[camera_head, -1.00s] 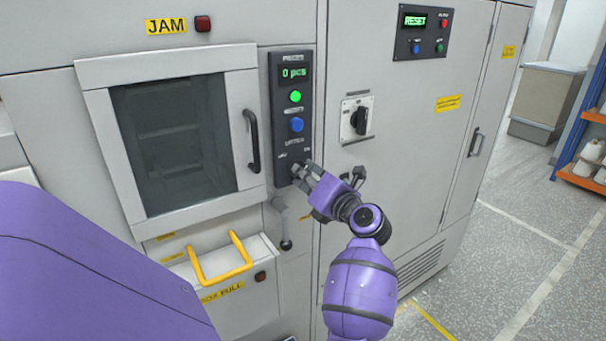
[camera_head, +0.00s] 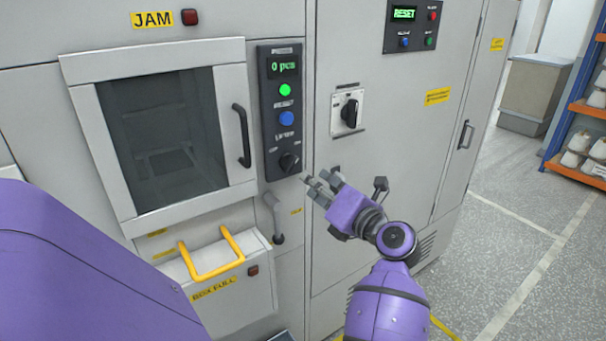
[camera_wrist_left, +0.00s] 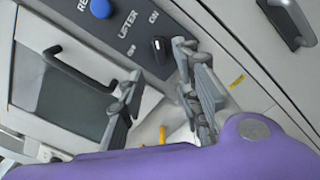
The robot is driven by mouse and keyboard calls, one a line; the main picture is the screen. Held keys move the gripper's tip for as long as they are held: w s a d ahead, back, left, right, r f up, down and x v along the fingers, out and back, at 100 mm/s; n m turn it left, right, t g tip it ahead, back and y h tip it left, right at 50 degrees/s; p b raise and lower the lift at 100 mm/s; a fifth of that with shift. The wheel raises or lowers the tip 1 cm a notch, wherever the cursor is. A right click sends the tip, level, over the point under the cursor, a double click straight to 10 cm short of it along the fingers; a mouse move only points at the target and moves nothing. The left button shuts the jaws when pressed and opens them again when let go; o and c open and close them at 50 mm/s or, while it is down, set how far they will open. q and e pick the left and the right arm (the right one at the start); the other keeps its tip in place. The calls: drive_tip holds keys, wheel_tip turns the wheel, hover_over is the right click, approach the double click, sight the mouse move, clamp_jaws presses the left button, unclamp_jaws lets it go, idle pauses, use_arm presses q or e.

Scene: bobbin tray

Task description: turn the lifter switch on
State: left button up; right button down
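The lifter switch (camera_head: 289,162) is a black rotary knob at the bottom of the dark narrow panel (camera_head: 268,135). It also shows in the left wrist view (camera_wrist_left: 160,47), below the word LIFTER, between the OFF and ON labels. Its handle is tilted, and its white mark appears to lie toward the ON side. My left gripper (camera_head: 321,181) is right of and below the knob, apart from it. Its fingers (camera_wrist_left: 158,72) are spread and hold nothing. My right gripper is out of view.
A blue button (camera_head: 287,118) and a green button (camera_head: 285,90) sit above the knob. A door handle (camera_head: 241,135) is left of it, and a grey lever (camera_head: 274,218) hangs below. A larger rotary switch (camera_head: 349,112) is up right. A yellow handle (camera_head: 212,256) protrudes lower left.

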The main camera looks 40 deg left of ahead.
use_arm(q)
drive_tip(key=shift+v, duration=1.4)
